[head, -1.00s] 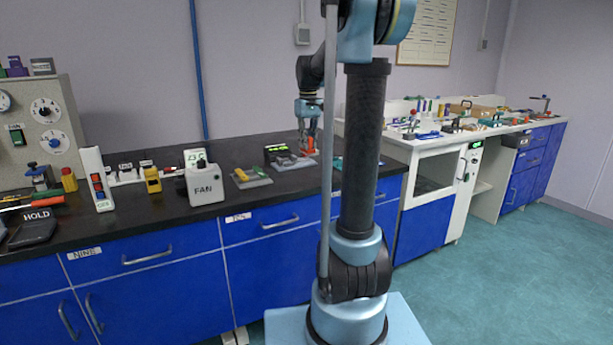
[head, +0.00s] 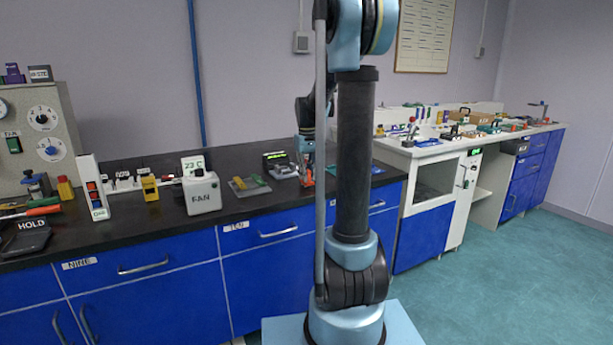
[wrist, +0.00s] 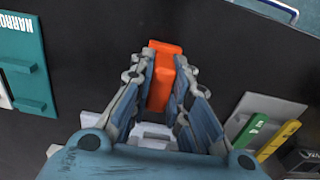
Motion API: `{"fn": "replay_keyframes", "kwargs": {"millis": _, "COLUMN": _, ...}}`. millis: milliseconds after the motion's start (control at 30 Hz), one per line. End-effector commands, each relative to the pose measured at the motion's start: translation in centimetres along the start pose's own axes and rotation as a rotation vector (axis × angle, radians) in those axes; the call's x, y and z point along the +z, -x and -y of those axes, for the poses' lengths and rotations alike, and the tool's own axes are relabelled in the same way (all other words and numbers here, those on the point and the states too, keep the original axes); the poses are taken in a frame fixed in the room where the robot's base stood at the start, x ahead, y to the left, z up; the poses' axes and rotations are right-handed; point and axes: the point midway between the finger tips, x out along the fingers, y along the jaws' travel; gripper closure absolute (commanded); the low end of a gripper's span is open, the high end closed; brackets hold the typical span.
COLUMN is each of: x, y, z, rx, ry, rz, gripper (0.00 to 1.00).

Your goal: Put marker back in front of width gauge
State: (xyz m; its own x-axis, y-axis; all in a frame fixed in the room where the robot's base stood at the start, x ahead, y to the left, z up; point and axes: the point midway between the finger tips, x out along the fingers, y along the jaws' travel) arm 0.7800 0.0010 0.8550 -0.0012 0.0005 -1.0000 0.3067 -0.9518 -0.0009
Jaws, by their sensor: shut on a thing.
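An orange-red block-like piece, which I take to be the marker (wrist: 160,85), is between the two fingers of my gripper (wrist: 158,88) in the wrist view. My gripper is shut on it and covers its sides. In the head view my gripper (head: 306,162) is over the dark bench near its front edge, with the orange piece (head: 308,178) at its tip. A teal plate lettered "NARRO…" (wrist: 24,70), seemingly the width gauge, lies to the left in the wrist view, apart from the marker. Whether the marker touches the bench is unclear.
A grey tray (wrist: 240,112) with green and yellow strips lies right of my gripper in the wrist view.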

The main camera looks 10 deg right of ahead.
Motion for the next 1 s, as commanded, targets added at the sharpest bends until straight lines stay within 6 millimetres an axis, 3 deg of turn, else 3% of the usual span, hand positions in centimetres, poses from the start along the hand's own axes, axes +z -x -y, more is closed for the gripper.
{"fn": "replay_keyframes", "kwargs": {"millis": 333, "x": 0.0, "y": -0.3, "z": 0.0, "rx": 0.0, "ry": 0.0, "rz": 0.0, "gripper": 0.99}}
{"fn": "replay_keyframes", "kwargs": {"millis": 367, "x": 0.0, "y": -0.3, "z": 0.0, "rx": 0.0, "ry": 0.0, "rz": 0.0, "gripper": 0.79}}
{"fn": "replay_keyframes", "kwargs": {"millis": 433, "x": 0.0, "y": -0.2, "z": 0.0, "rx": 0.0, "ry": 0.001, "rz": 0.0, "gripper": 0.63}}
{"fn": "replay_keyframes", "kwargs": {"millis": 833, "x": 0.0, "y": -0.1, "z": 0.1, "rx": 0.0, "ry": 0.002, "rz": 0.0, "gripper": 0.63}}
{"fn": "replay_keyframes", "kwargs": {"millis": 1000, "x": 0.0, "y": 1.3, "z": 0.2, "rx": 0.0, "ry": 0.002, "rz": 0.0, "gripper": 0.63}}
